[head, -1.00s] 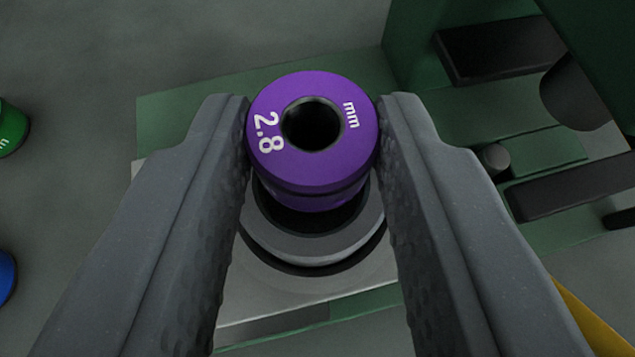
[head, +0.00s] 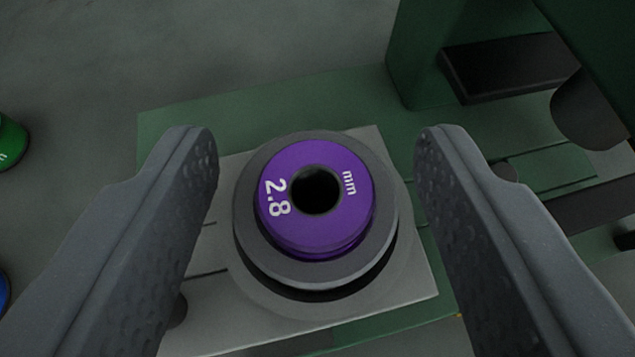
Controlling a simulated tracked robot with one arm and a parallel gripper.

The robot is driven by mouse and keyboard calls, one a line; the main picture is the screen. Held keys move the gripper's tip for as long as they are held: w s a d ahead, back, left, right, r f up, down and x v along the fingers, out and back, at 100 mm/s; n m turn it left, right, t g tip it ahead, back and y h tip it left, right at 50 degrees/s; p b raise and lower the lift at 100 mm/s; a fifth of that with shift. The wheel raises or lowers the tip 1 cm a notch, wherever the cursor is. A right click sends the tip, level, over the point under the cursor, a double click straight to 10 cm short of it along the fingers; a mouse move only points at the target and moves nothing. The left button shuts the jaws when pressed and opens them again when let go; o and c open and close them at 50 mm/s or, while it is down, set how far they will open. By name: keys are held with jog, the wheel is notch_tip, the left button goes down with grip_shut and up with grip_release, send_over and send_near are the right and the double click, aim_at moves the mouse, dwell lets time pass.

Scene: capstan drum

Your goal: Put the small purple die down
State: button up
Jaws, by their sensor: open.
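The small purple die (head: 345,222) is a ring with a dark centre hole, marked "2.8 mm" in white. It sits inside the round grey holder (head: 247,222), with its top face showing and the holder's rim around it. Its lower part is hidden in the holder. My gripper (head: 318,150) is open, with one dark grey finger on each side of the holder. Both fingers are apart from the die and the holder.
The holder stands on a light metal plate (head: 405,285) on a green base (head: 270,112). Green machine parts with a black block (head: 510,68) rise at the upper right. A green die (head: 10,143) and part of a blue thing (head: 3,294) show at the left edge.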

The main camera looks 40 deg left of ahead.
jog(key=p+v, duration=0.3)
jog(key=v, duration=0.9)
jog(key=shift+s+r, duration=0.1)
jog(key=d+r+m+t+h, duration=0.25)
jog(key=d+r, duration=0.55)
jog(key=r, duration=0.4)
jog(key=d+r+m+t+h, duration=0.1)
jog(key=d+r+m+h, duration=0.25)
jog(key=d+r, duration=0.6)
jog(key=s+a+r, duration=0.1)
jog(key=s+r, duration=0.3)
jog(key=r, duration=0.3)
jog(key=s+a+r+m+t+h, duration=0.1)
jog(key=s+a+r, duration=0.1)
jog(key=s+r, duration=0.3)
jog(key=s+a+r+t, duration=0.1)
jog(key=s+r, duration=0.3)
jog(key=r, duration=0.7)
jog(key=shift+s+a+r+m+h, duration=0.2)
jog(key=shift+s+a+m+h, duration=0.15)
jog(key=shift+a, duration=0.1)
